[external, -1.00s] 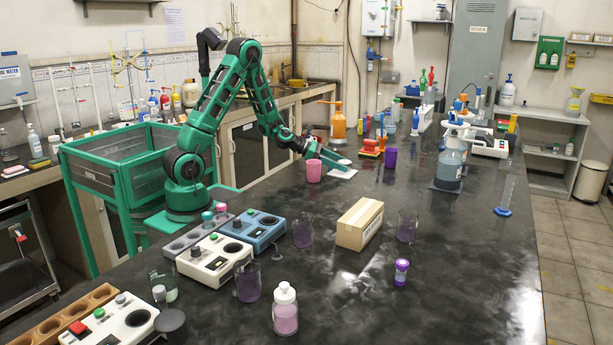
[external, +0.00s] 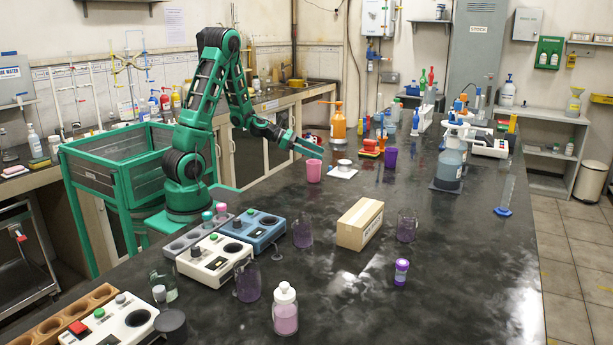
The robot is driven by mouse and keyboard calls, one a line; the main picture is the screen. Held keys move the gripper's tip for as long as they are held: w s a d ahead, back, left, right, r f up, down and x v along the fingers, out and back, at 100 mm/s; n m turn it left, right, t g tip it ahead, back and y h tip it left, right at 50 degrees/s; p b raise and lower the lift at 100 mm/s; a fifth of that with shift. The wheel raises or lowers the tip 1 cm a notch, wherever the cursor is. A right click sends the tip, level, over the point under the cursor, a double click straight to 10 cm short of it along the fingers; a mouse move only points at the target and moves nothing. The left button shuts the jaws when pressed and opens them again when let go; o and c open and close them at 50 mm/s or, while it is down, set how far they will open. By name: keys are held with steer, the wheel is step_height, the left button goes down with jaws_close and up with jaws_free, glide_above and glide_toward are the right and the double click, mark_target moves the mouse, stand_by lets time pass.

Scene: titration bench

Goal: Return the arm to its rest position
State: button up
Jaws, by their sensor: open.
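My green arm stands at the left edge of the dark bench (external: 440,280), beside a green wire cart. Its elbow is raised high and bent, and the forearm slopes down to the right. My gripper (external: 312,147) is open and empty, in the air above and behind the pink cup (external: 314,170). The gripper and the cup look apart. A white pad (external: 343,173) lies on the bench to the right of the cup, with a small round white item (external: 344,164) on it.
A cardboard box (external: 360,224) stands mid-bench, with glass beakers on both sides. Bench devices (external: 215,260) stand close in front of my base. The bench's right front is clear.

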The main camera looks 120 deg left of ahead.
steer(key=shift+s+d+r, duration=0.15)
steer(key=shift+s+r, duration=0.05)
steer(key=shift+s, duration=0.2)
steer(key=shift+w, duration=0.1)
